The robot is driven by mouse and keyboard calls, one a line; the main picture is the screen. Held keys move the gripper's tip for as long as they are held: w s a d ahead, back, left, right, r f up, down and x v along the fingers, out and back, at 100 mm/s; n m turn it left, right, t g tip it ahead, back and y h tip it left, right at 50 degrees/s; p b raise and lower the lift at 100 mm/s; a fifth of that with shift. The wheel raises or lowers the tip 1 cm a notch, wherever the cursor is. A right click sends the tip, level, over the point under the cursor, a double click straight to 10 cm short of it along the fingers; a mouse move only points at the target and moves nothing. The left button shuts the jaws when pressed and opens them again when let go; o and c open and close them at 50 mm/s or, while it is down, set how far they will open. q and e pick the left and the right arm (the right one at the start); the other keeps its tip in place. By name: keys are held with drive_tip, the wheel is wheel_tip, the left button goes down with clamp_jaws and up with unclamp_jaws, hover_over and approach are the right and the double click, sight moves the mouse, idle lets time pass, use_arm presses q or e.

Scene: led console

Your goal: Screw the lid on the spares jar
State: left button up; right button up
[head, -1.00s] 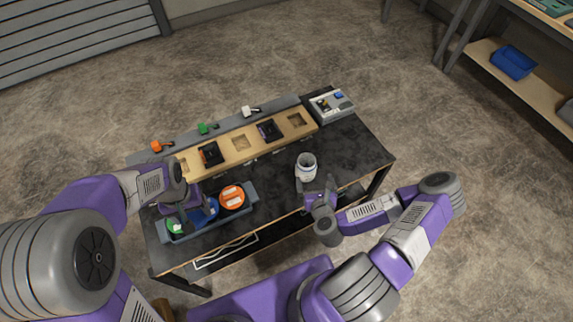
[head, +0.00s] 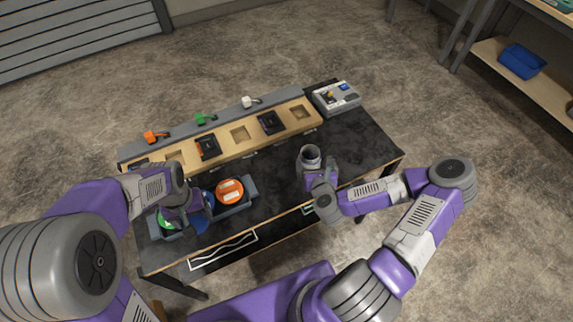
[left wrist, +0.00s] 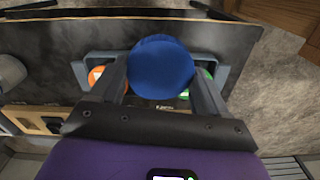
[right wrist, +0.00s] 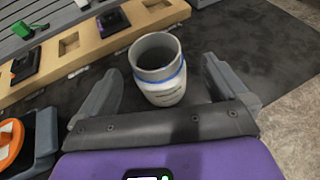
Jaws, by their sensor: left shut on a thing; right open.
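A blue lid (left wrist: 161,66) is between the fingers of my left gripper (head: 192,220), which is shut on it above the tray. In the head view the lid (head: 201,226) is partly hidden by the gripper. The open spares jar (right wrist: 160,72), whitish with a blue band near its rim, stands on the table; it also shows in the head view (head: 310,157). My right gripper (right wrist: 158,85) is open, with a finger on either side of the jar and gaps visible between them.
A blue-grey tray (head: 248,198) holds an orange lid (head: 229,191) and a green lid (head: 165,222). A wooden console strip (head: 222,138) with dark modules lies behind. A grey box (head: 337,97) stands at the back right. The black tabletop (head: 355,145) right of the jar is clear.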

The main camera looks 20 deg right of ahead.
sight(308, 150)
drive_tip(key=shift+w+d, duration=0.1)
drive_tip(key=shift+w, duration=0.25)
drive_tip(key=x, duration=0.5)
drive_tip(key=shift+w+a+f+b, duration=0.15)
drive_tip(key=shift+a+f+b, duration=0.1)
drive_tip(key=shift+b, duration=0.1)
drive_tip(key=shift+c, duration=0.5)
drive_tip(key=c, duration=0.9)
